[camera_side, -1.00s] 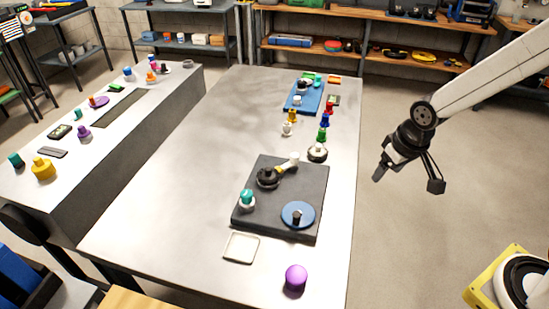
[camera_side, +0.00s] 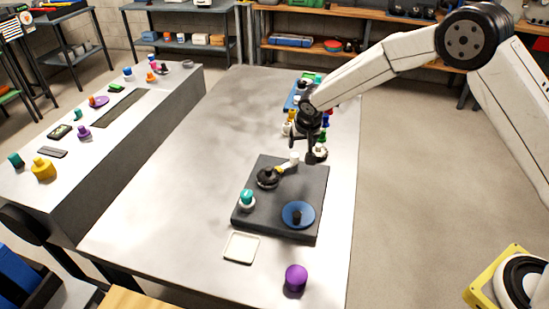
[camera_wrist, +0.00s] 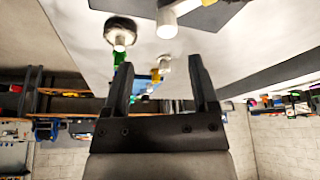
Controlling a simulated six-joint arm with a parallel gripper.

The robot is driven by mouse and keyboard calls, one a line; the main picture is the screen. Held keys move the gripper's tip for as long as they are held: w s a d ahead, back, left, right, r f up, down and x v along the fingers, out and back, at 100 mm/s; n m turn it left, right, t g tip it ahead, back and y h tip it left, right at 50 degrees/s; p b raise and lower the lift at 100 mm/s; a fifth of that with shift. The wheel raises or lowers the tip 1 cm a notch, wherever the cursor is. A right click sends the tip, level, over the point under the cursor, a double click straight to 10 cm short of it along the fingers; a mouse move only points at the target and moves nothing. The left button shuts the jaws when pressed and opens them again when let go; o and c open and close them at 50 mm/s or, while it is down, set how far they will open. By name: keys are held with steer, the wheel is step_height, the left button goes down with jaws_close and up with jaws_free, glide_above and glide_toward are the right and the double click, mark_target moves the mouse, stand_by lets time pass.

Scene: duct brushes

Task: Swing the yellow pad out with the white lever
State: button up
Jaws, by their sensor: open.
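The white lever (camera_side: 294,160) stands up at the far edge of a dark square plate in the side view. It also shows at the top of the wrist view (camera_wrist: 167,24). The small yellow pad (camera_side: 279,170) lies between the white lever and a black round hub (camera_side: 267,178) on the plate. My gripper (camera_side: 315,144) is open and empty, pointing down just beyond and to the right of the white lever, apart from it. In the wrist view my gripper's fingers (camera_wrist: 160,68) stand wide apart, with the lever beyond their tips.
The dark plate (camera_side: 277,215) also carries a teal-topped knob (camera_side: 247,198) and a blue disc (camera_side: 298,213). A white-and-black round piece (camera_side: 320,152) stands close to my gripper. Several small coloured pieces stand behind it. The table's left half is clear.

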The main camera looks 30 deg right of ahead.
mark_target(295, 155)
steer(key=shift+w+a+f, duration=0.25)
steer(key=shift+w+f, duration=0.15)
steer(key=shift+w, duration=0.25)
steer(key=shift+f, duration=0.15)
steer(key=shift+x, duration=3.75)
jaws_close()
